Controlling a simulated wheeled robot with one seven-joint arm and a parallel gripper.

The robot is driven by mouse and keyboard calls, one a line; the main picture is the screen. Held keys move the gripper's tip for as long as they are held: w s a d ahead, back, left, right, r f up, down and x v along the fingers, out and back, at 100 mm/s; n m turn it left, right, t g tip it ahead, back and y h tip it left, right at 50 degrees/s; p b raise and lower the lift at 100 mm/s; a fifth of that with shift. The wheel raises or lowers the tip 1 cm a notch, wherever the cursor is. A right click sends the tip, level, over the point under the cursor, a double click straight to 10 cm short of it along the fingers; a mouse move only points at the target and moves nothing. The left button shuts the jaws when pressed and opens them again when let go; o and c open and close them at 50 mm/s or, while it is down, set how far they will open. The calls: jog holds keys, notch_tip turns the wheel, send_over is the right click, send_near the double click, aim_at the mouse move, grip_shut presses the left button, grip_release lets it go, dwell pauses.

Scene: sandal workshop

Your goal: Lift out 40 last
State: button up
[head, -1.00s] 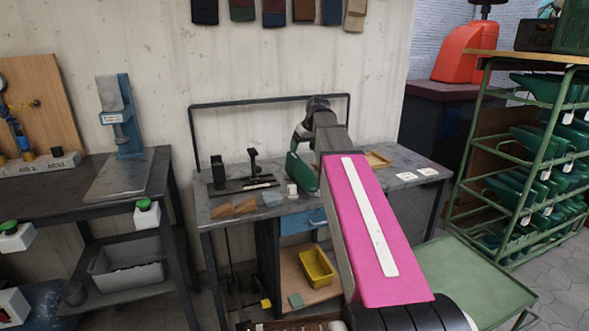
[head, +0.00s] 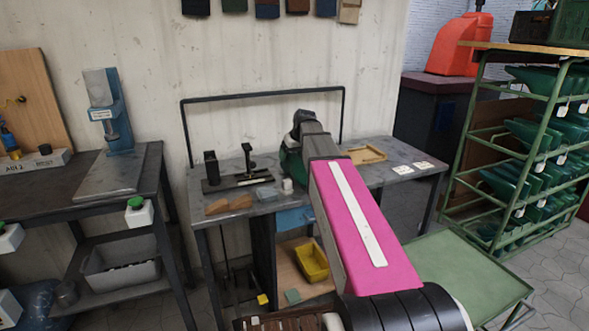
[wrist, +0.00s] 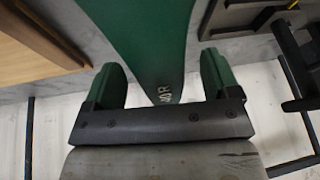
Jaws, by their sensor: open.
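A dark green last (wrist: 150,35) fills the top middle of the wrist view, its narrow end towards my gripper. Small light characters are on that end, too unclear to read surely. My gripper (wrist: 160,75) is open, with one green-padded finger on each side of the last's narrow end. Gaps show on both sides; I cannot tell how deep the last sits between the fingers. In the head view a green last (head: 291,165) shows at the workbench beside my arm, which hides most of it and my fingers.
The workbench (head: 225,213) bears a black stand (head: 240,181), brown wedges (head: 229,204), a white block (head: 287,184) and a wooden tray (head: 365,154). A green rack (head: 545,135) with several tagged green lasts stands right. A green-topped cart (head: 465,270) stands in front, its top clear.

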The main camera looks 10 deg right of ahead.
jog(key=shift+x, duration=1.55)
jog(key=shift+s, duration=0.1)
jog(key=c, duration=1.1)
jog(key=shift+o, duration=0.2)
jog(key=shift+r, duration=0.1)
